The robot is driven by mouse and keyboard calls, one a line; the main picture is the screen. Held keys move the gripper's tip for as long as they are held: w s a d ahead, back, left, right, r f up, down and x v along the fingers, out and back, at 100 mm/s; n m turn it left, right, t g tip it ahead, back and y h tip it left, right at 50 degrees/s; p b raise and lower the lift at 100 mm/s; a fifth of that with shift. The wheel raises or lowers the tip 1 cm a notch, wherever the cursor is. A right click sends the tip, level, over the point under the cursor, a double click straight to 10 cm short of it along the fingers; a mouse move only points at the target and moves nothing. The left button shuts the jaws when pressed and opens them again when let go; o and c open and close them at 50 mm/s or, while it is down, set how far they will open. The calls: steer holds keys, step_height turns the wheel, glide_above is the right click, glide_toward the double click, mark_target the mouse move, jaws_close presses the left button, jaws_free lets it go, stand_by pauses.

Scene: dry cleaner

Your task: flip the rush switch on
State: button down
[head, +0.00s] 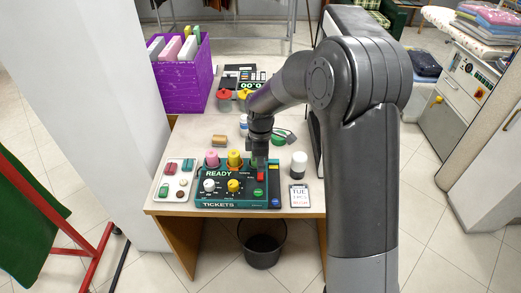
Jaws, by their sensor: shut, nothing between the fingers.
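A green control box (228,201) marked "READY" and "TICKETS" sits near the front edge of the table. It has a white knob (209,185), a yellow knob (233,186) and a green button (258,193) on its face. A small red part (261,177), perhaps the rush switch, shows at its upper right; its label and position are too small to read. My gripper (259,164) points down just above and behind this red part, with its fingers shut and empty. I cannot tell whether it touches the box.
A tray of coloured buttons (175,180) lies left of the box. A white-topped jar (299,164) and a date card (299,196) stand to the right. Pink and yellow spools stand behind the box. A purple bin (184,84) is at the back left. A dark waste bin (263,246) stands below.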

mark_target(261, 178)
steer(key=shift+s+f, duration=0.2)
steer(key=shift+f, duration=1.45)
steer(key=shift+s+f, duration=0.15)
steer(key=shift+f, duration=0.15)
steer(key=shift+w+r, duration=0.25)
steer(key=shift+w, duration=0.65)
step_height(261, 178, up, 14)
steer(key=w, duration=0.1)
steer(key=shift+w, duration=0.3)
